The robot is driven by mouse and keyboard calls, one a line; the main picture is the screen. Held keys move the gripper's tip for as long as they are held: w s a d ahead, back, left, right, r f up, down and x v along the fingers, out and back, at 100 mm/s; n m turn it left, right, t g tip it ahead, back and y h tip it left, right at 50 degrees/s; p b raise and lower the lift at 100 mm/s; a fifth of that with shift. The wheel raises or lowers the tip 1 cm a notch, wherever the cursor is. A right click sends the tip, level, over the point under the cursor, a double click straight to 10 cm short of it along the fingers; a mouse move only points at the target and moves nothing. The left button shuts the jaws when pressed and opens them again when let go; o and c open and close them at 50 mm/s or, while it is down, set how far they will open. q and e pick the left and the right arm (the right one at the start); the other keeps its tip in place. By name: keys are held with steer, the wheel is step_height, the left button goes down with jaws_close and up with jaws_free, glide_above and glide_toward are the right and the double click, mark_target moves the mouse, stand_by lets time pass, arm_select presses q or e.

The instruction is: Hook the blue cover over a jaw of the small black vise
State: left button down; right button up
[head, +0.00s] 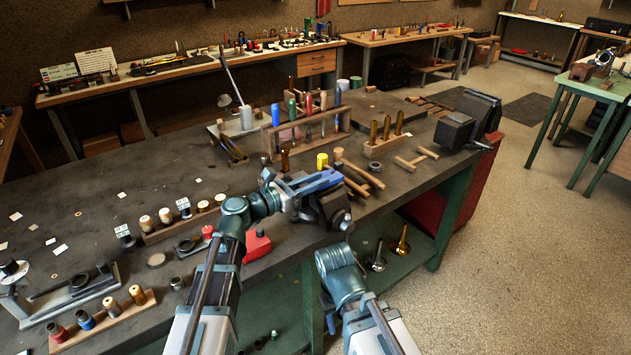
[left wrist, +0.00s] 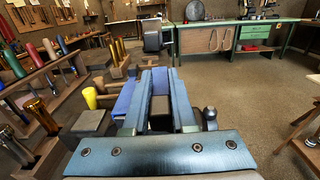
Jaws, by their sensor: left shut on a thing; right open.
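The small black vise (head: 327,207) stands at the near edge of the dark bench, with a round knob at its right end. The blue cover (head: 320,183) is at the top of the vise. In the left wrist view, a blue part of the cover (left wrist: 122,101) shows beside the left finger. My left gripper (head: 305,187) is shut on the cover, just above the vise. I cannot tell whether the cover touches or wraps a jaw, since the fingers hide the contact. My right arm shows low in the head view, but its fingers cannot be made out.
A yellow cup-like piece (head: 322,161) and wooden pieces stand close behind the vise. A rack of coloured handles (head: 305,130) is farther back. A larger black vise (head: 458,131) is at the right end. A red piece (head: 257,244) lies near the left arm.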

arm_select(q)
steer(key=shift+f+b, duration=1.1)
steer(key=shift+f, duration=0.15)
stand_by(0.3)
steer(key=c, duration=0.7)
jaws_free()
steer(key=shift+o, duration=0.2)
steer(key=v, duration=1.3)
steer(key=shift+s+a, duration=0.25)
steer(key=shift+a, duration=0.05)
